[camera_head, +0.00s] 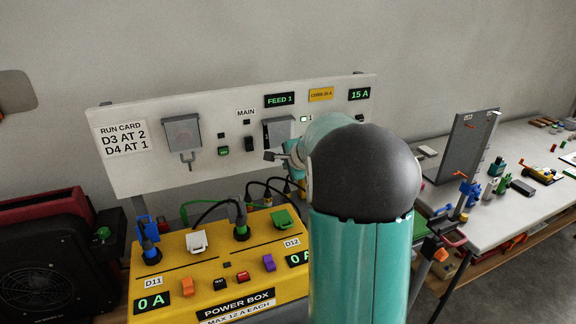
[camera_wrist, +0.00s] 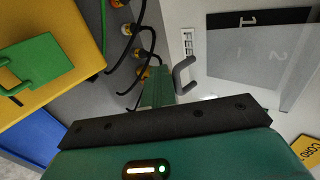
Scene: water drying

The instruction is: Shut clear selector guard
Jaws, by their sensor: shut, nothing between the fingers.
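A clear, greyish selector guard (camera_head: 279,131) is on the white wall panel, right of the MAIN switch. In the wrist view the see-through guard (camera_wrist: 270,72) lies in front of a black plate (camera_wrist: 235,18) marked 1 and 2; the 2 shows through it. I cannot tell whether the guard sits flush. A grey hooked lever (camera_wrist: 184,75) stands out beside it.
Another guarded selector (camera_head: 182,133) is on the panel's left. Below is a yellow power box (camera_head: 180,267) with plugs, coloured covers and cables (camera_wrist: 136,42) near my gripper. A cluttered table (camera_head: 510,205) stands at right. My arm hides the panel's lower right.

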